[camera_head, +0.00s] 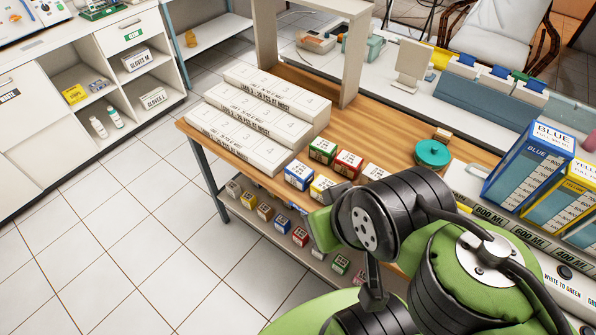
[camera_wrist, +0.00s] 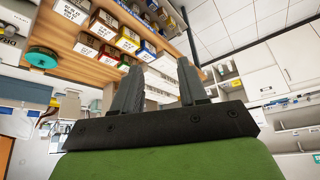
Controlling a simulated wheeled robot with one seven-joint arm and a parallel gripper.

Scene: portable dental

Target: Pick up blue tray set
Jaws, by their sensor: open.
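No label reading "blue tray set" is legible. A small white box with blue sides (camera_head: 298,177) stands on the wooden table among several similar boxes in the head view, and is the likeliest match. A blue-sided box (camera_wrist: 148,51) also shows beyond my fingers in the wrist view. My gripper (camera_wrist: 158,70) has its two dark fingers spread apart, with nothing held between them. In the head view my arm covers part of the table, and the fingers are hard to make out. The gripper is apart from the boxes.
Green (camera_head: 322,150), red (camera_head: 347,162) and yellow (camera_head: 320,188) boxes stand close to the blue one. Long white boxes (camera_head: 260,118) lie behind them. A lower shelf holds more small boxes (camera_head: 282,223). A teal round container (camera_head: 432,153) and a tall BLUE dispenser (camera_head: 530,165) stand right. Floor at left is clear.

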